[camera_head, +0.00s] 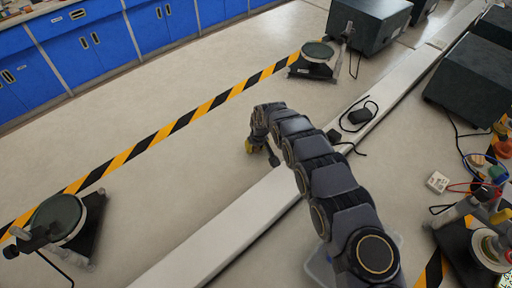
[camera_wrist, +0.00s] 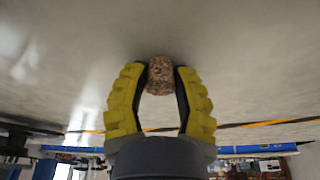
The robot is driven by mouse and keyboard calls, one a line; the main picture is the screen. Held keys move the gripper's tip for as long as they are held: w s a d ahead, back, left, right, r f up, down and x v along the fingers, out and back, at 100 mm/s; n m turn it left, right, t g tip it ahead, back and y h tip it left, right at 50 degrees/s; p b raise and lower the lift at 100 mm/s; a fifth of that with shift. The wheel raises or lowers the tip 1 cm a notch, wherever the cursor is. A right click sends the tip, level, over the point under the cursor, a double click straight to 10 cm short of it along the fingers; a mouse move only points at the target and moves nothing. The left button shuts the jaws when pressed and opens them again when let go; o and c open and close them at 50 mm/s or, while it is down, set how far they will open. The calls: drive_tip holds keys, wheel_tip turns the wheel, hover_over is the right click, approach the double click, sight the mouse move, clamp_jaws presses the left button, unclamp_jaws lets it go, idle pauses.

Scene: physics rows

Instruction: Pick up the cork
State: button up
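The cork (camera_wrist: 161,75) is a speckled brown cylinder between the tips of my gripper (camera_wrist: 161,72) in the wrist view. The two yellow, ridged fingers with dark inner pads lie close against its left and right sides, with an open gap between them nearer the palm. I cannot tell whether the cork touches the surface behind it. In the head view my gripper (camera_head: 262,147) is low over the pale surface, left of the white beam, with only a little yellow showing. The cork cannot be made out in that view.
A white beam (camera_head: 225,228) crosses the surface. Dark round-plated instruments (camera_head: 315,60) stand at the top and lower left (camera_head: 60,218). Dark boxes (camera_head: 475,80) and small items crowd the right. The surface left of my gripper is clear.

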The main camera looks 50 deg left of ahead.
drive_tip(key=shift+c, duration=0.2)
drive_tip(key=shift+r, duration=0.45)
wheel_tip(320, 180, up, 2)
drive_tip(key=shift+w+r, duration=0.1)
drive_tip(key=shift+r, duration=0.15)
drive_tip(key=s+d+r, duration=0.2)
drive_tip(key=d+r, duration=0.1)
drive_tip(key=d, duration=0.1)
drive_tip(key=s+d+r, duration=0.6)
drive_tip(key=d, duration=0.1)
drive_tip(key=shift+d+r, duration=0.35)
